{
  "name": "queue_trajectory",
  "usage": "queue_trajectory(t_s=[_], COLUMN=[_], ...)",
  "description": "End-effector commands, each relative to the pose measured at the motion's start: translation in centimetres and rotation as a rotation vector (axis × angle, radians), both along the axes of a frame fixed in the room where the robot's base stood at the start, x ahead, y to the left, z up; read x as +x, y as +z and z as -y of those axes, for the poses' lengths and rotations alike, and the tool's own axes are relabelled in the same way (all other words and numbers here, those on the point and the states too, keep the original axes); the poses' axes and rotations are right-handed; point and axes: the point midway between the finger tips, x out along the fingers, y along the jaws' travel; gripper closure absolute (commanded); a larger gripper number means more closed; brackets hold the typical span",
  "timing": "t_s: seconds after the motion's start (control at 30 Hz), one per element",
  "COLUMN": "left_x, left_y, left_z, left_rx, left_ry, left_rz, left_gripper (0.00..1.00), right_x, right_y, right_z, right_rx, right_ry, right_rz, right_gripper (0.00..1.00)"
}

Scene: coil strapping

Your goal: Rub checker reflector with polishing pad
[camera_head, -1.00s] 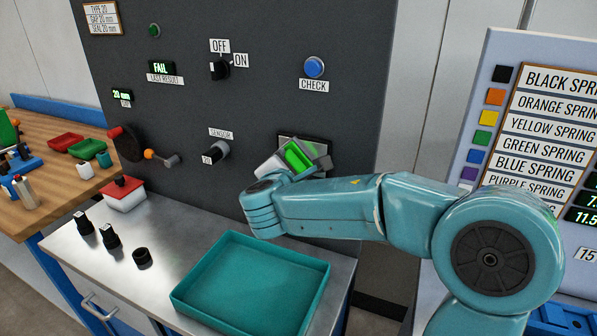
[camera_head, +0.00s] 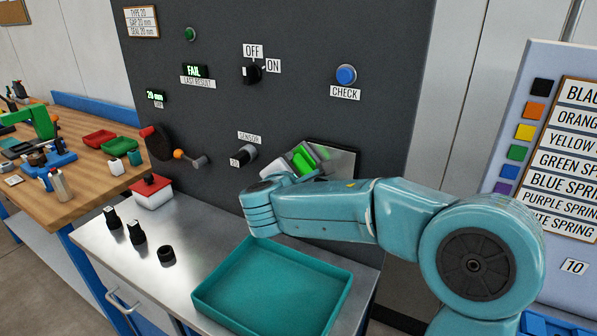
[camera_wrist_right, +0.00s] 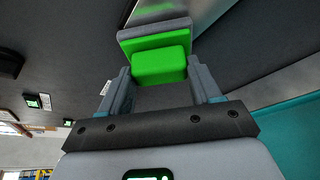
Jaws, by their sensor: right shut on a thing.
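The polishing pad (camera_head: 305,162) is a bright green block with a grey layer on its front. My right gripper (camera_head: 297,165) is shut on it, and its fingers hold the green block (camera_wrist_right: 160,66) from both sides in the right wrist view. The checker reflector (camera_head: 342,163) is a shiny square plate with a dark frame on the grey panel. The pad is at its left part and hides some of it. The reflector also shows at the top of the right wrist view (camera_wrist_right: 160,9). I cannot tell whether the pad touches it. My left gripper is out of view.
A teal tray (camera_head: 340,310) stands below my right arm on the metal bench. The sensor knob (camera_head: 243,156) and crank handle (camera_head: 199,160) stick out left of the pad. Black knobs and a red-lidded box (camera_head: 152,196) stand at the bench's left.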

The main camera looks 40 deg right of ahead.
Motion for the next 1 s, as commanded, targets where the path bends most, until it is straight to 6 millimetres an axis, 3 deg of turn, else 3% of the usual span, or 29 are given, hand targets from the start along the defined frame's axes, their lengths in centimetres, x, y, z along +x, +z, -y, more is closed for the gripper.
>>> queue_trajectory(t_s=[0.47, 1.0], left_x=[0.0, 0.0], left_y=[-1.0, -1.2], left_z=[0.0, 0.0], left_rx=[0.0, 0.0], left_ry=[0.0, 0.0], left_rz=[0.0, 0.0], left_gripper=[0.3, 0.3], right_x=[-1.4, -1.7], right_y=[0.0, -0.1], right_z=[-4.9, -6.0], right_rx=[0.0, 0.001], right_ry=[0.003, 0.003], right_rz=[0.001, 0.001], right_gripper=[0.61, 0.61])
